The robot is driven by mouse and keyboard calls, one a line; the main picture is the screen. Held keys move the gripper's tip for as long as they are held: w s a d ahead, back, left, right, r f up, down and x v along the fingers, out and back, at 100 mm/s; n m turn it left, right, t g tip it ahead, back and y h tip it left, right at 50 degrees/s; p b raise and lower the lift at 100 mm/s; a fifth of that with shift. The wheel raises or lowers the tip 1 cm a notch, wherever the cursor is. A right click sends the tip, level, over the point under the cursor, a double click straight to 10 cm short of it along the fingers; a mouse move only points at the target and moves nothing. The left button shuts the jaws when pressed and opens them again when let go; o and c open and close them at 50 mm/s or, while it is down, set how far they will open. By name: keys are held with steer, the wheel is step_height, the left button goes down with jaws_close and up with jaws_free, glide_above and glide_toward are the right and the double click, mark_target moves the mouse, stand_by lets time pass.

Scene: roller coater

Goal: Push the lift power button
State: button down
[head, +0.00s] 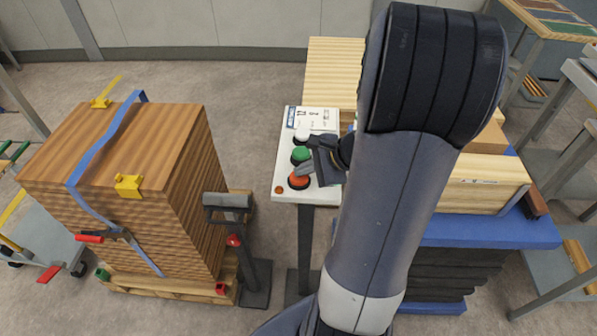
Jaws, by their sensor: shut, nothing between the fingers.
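A pale control panel (291,118) stands on a dark post in the middle of the head view. It carries a white button (302,134), a green button (300,154) and a red-orange button (298,182) in a column. A small orange-brown round piece (279,189) sits at its near left corner. I cannot read which one is the lift power button. My gripper (307,168) is shut and empty over the panel, its tip by the green and red-orange buttons. I cannot tell whether it touches either. My arm hides the panel's right side.
A strapped stack of brown boards (130,150) stands on a pallet at left. A dark post with a grey roller-shaped head (227,201) stands between stack and panel. A blue lift table (485,232) with pale wood lies right, partly behind my arm.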

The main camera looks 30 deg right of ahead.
mark_target(303, 177)
steer(key=shift+r+p, duration=2.3)
steer(key=shift+r, duration=0.7)
steer(key=shift+f, duration=0.1)
steer(key=shift+a, duration=0.1)
